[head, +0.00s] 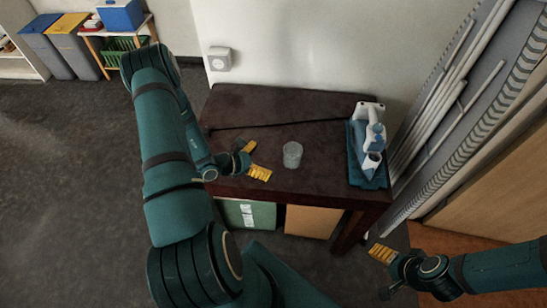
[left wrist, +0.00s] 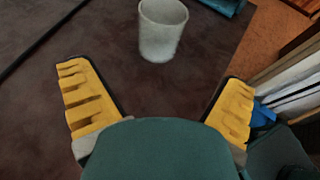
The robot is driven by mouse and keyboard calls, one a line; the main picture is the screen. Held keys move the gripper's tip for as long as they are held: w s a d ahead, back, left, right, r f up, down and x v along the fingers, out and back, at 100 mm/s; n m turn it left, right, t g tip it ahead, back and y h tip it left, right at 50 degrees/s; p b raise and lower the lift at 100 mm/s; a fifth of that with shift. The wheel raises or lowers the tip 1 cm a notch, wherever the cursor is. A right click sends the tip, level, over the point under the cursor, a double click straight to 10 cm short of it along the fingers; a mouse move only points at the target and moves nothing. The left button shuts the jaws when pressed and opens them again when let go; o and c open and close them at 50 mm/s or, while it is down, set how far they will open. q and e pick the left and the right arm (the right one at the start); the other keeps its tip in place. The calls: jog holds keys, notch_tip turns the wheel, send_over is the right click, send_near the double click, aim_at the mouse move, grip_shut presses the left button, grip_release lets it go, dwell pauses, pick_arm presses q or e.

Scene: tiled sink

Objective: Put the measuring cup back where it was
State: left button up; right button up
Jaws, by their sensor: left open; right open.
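The measuring cup (head: 292,154), a clear whitish cup, stands upright on the dark brown table, near the middle. It also shows in the left wrist view (left wrist: 162,32), at the top centre, ahead of the fingers. My left gripper (head: 254,160) is open and empty over the table's left part, just left of the cup and apart from it. Its yellow fingers are spread wide in the left wrist view (left wrist: 158,105). My right gripper (head: 381,254) is off the table's front right, low in the head view, and holds nothing that I can see.
The dark table (head: 240,108) has free room at its back and left. A blue cloth (head: 356,165) with a white and blue spray bottle (head: 372,128) lies at its right end. Boxes (head: 312,220) stand under the table. Grey panels and pipes (head: 450,90) lean at the right.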

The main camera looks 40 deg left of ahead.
pick_arm(q)
jog(key=shift+s+a+r, duration=0.15)
jog(key=shift+s, duration=0.1)
jog(key=s+d+f+m+g, duration=0.1)
jog(key=s+d+m+g, duration=0.2)
jog(key=d+m+g, duration=0.3)
jog(key=s+d+m+g+h, duration=0.1)
jog(key=s+d+m+g, duration=0.3)
jog(key=d, duration=0.3)
jog(key=s+d+f+m+g, duration=0.1)
jog(key=s+d+m+g, duration=0.25)
jog(key=d+m, duration=0.3)
jog(key=w+d+r+m+t+y, duration=0.3)
jog(key=d+m, duration=0.4)
jog(key=m, duration=0.5)
jog(key=shift+w+d, duration=0.3)
jog(key=shift+w, duration=0.45)
jog(key=shift+s+f, duration=0.1)
jog(key=shift+f, duration=0.1)
